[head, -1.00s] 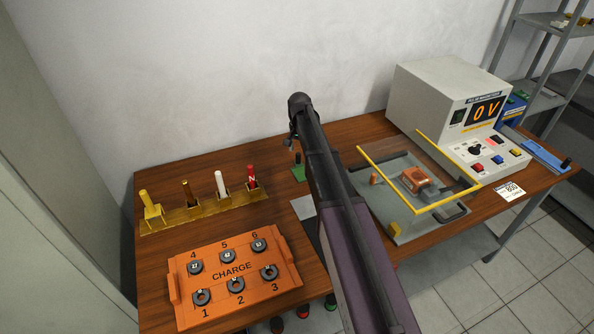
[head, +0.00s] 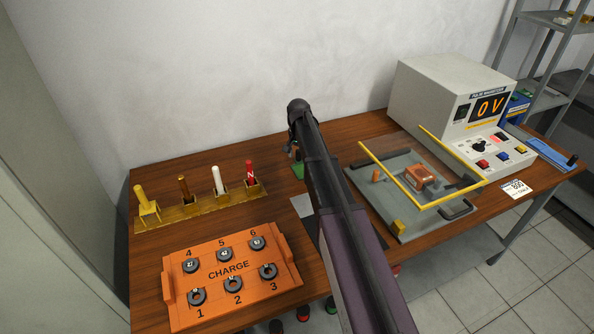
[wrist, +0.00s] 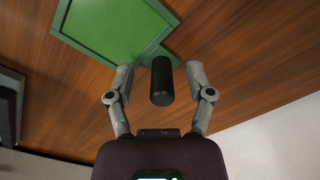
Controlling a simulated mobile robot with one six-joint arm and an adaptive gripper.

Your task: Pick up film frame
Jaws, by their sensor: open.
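The film frame (wrist: 112,32) is a green square panel with a raised border, lying on the brown wooden table in the wrist view. A black cylindrical handle (wrist: 161,82) stands at its corner. My gripper (wrist: 159,70) is open, with one finger on each side of the handle. Gaps show between the handle and both fingers, so it is not gripped. In the head view, only a small green part of the film frame (head: 298,171) shows beside my arm, which hides the rest. My gripper is mostly hidden there.
An orange charge tray (head: 225,295) with several black rings is at the front left. A brass rack (head: 200,208) of coloured rods stands behind it. Right of my arm are a grey fixture with a yellow guard bar (head: 383,180) and a magnetizer (head: 447,95) reading 0 V. A wall is behind.

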